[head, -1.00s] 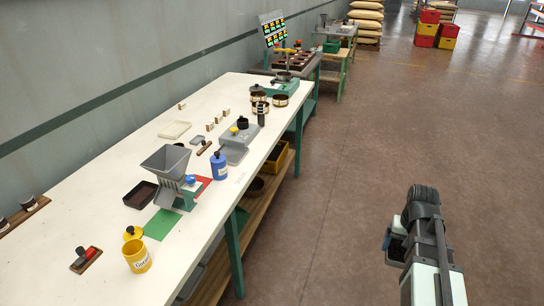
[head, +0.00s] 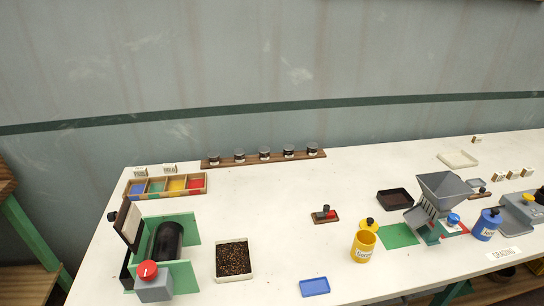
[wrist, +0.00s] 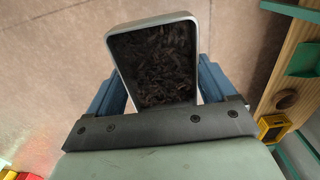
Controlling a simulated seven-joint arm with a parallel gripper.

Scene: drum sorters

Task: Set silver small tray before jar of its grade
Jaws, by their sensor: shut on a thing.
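In the wrist view, my gripper (wrist: 160,72) is shut on a small tray with a silver-grey rim (wrist: 150,23). The tray holds dark, leafy, shredded material. The floor shows behind it, and a bench edge is at the right. A blue jar (head: 487,225) with a label stands farther right. Neither label reads clearly. My gripper and the tray are outside the head view.
The white bench (head: 270,205) carries a grey hopper (head: 440,195), a green mat (head: 398,236), a dark tray (head: 395,199), a small blue tray (head: 314,287), a cream tray of dark grains (head: 233,275) and a green drum machine (head: 165,243).

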